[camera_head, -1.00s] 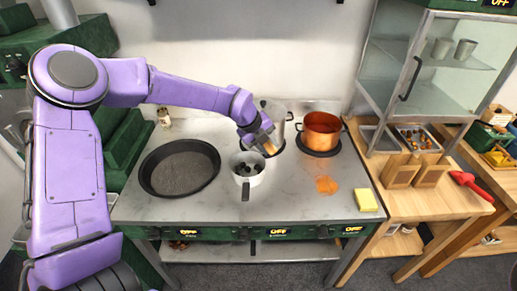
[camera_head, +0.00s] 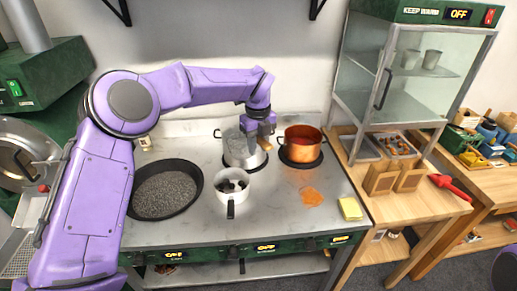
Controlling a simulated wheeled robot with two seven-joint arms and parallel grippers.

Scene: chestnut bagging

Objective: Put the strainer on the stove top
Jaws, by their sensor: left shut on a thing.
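A grey metal vessel (camera_head: 238,148), apparently the strainer, stands at the middle back burner. A side handle shows at its left. My left gripper (camera_head: 265,142) is at its right rim, pointing down and shut on it, apparently by the right handle; the gripper hides that part. The vessel looks upright and seems to touch the burner. The stove top (camera_head: 270,215) is a grey metal surface with dark burner rings. My right gripper is not in view.
A copper pot (camera_head: 302,140) stands close to the right. A white saucepan (camera_head: 231,198) with dark pieces is in front. A wide black pan (camera_head: 193,205) with grey grains is at the left. A yellow sponge (camera_head: 350,208) lies near the right edge. A glass cabinet (camera_head: 420,92) stands right.

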